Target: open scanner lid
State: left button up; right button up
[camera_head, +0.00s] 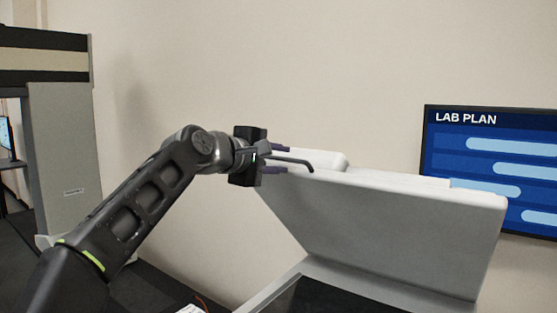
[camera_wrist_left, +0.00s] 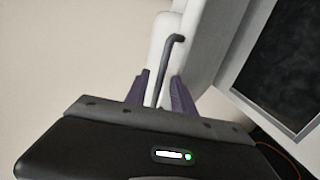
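The scanner lid (camera_head: 390,225) is a light grey panel, raised and tilted above the scanner base (camera_head: 275,290). A dark bent bar handle (camera_head: 295,161) sticks out from the lid's upper left edge. My left gripper (camera_head: 282,160) is at this handle, its two purple fingers spread on either side of it. In the left wrist view the handle (camera_wrist_left: 161,80) runs between the fingers of the left gripper (camera_wrist_left: 162,85), with a visible gap on both sides. The lid's pale edge (camera_wrist_left: 190,45) and the dark scanner bed (camera_wrist_left: 285,70) also show there. My right gripper is out of view.
A wall screen reading "LAB PLAN" (camera_head: 490,165) hangs behind the lid at right. A tall grey machine column (camera_head: 65,150) stands at left. A thin orange cable (camera_head: 203,301) lies near the base. The wall area above the lid is clear.

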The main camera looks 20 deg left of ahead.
pick_arm(q)
jog(key=shift+s+a+b, duration=0.25)
jog(key=shift+s+b, duration=0.1)
jog(key=shift+s, duration=0.2)
jog(key=b+v, duration=0.2)
jog(key=v, duration=0.4)
jog(key=shift+s, duration=0.25)
jog(key=shift+r, duration=0.1)
